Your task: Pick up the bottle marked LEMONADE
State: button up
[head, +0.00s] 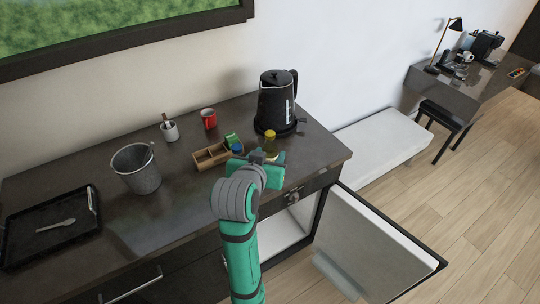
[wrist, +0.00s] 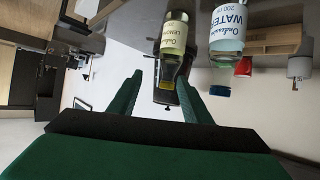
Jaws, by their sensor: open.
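The lemonade bottle (head: 271,146) has a yellow cap and stands on the dark counter in front of the kettle. In the wrist view, which is upside down, its pale label (wrist: 174,37) is partly readable, with "LEMO" showing. My gripper (head: 265,170) is at the counter's front edge, close to the bottle and hiding its lower part. In the wrist view the green fingers (wrist: 160,82) are spread and empty, with the bottle's neck and cap showing across the gap, nearer the right finger. I cannot tell whether it lies between the fingers or beyond them.
A blue-capped water bottle (wrist: 228,32) stands close beside the lemonade; its cap (head: 237,148) shows in the head view. A cabinet door (head: 370,250) hangs open below.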

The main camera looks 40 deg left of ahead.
aim_at(269, 139)
jog(key=w+a, duration=0.3)
jog(key=a, duration=0.1)
jog(key=shift+w+r, duration=0.25)
jog(key=shift+w, duration=0.05)
jog(key=shift+x, duration=2.6)
jog(key=shift+d+f, duration=0.1)
jog(key=shift+d, duration=0.05)
jog(key=shift+c, duration=0.5)
grip_shut()
